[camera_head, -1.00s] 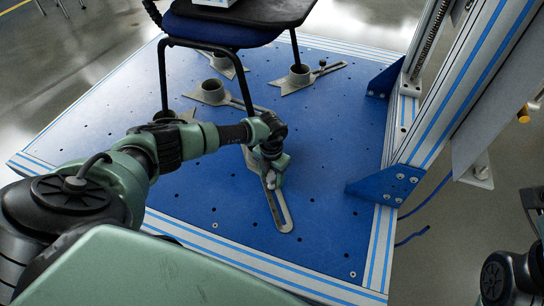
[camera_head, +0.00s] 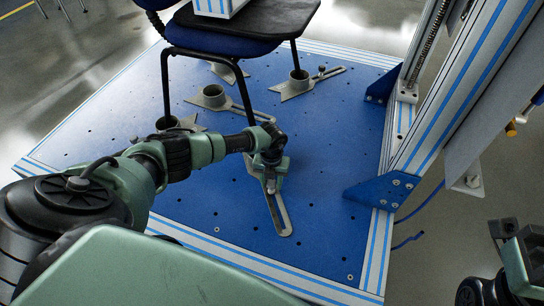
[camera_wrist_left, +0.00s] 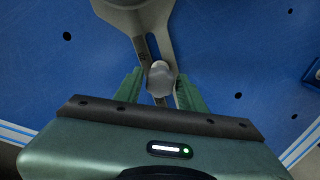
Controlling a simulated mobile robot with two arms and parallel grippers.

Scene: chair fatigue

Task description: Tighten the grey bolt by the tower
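The grey bolt (camera_wrist_left: 161,76) has a rounded head and sits in the slot of a grey slotted bracket (camera_wrist_left: 130,20), seen in the left wrist view. In the head view the bracket's slotted arm (camera_head: 281,213) lies on the blue plate, right of the chair. My left gripper (camera_head: 268,176) points down over this bracket and mostly hides the bolt there. In the left wrist view its two green fingers (camera_wrist_left: 159,92) stand apart, one either side of the bolt head; a gap shows at the left. My right gripper (camera_head: 518,258) is partly in view at the lower right, its fingers unclear.
A blue-seated chair (camera_head: 215,38) stands with legs in bracket cups. Another slotted bracket (camera_head: 301,82) with a small bolt lies behind. The metal tower (camera_head: 448,80) with blue corner braces (camera_head: 383,190) rises at the right. The blue plate (camera_head: 335,150) is clear between them.

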